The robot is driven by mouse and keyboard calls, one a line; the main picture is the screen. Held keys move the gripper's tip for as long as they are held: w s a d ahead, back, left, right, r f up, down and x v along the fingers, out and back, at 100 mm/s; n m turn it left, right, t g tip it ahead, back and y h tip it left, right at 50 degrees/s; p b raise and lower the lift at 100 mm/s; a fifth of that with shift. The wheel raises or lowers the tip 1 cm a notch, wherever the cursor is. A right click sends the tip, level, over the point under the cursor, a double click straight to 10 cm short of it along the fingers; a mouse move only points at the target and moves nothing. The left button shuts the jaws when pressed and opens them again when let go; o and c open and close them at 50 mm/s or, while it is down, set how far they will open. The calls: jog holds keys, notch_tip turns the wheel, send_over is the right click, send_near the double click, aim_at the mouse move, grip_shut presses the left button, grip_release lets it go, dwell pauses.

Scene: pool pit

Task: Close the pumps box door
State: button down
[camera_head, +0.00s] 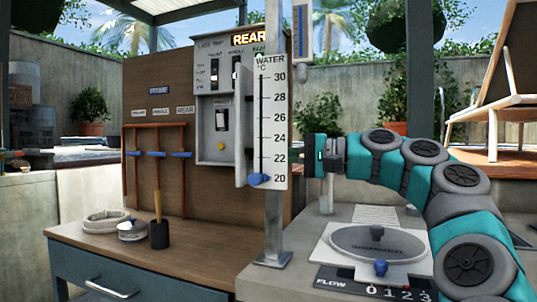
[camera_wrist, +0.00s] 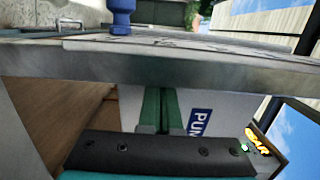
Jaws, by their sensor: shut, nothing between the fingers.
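The pumps box (camera_head: 213,115) is a grey switch box on the wooden board in the head view. A pale panel (camera_head: 242,125) stands out from its right side, seen nearly edge-on; it looks like the open door. In the wrist view a white panel with a blue label starting "PU" (camera_wrist: 197,122) lies just beyond my gripper (camera_wrist: 163,95). The green fingers are shut and empty. Whether they touch the panel I cannot tell. In the head view my fingertips are hidden behind the water scale and post.
The white water scale (camera_head: 268,120) with a blue knob stands close in front of the box, on a metal post (camera_head: 273,225). In the wrist view its grey edge (camera_wrist: 160,62) passes close to my fingers. A round skimmer lid (camera_head: 375,240) and flow scale lie below my arm.

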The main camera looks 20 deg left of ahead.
jog(key=shift+s+a+p, duration=0.2)
jog(key=shift+a+p, duration=0.1)
jog(key=shift+a, duration=0.95)
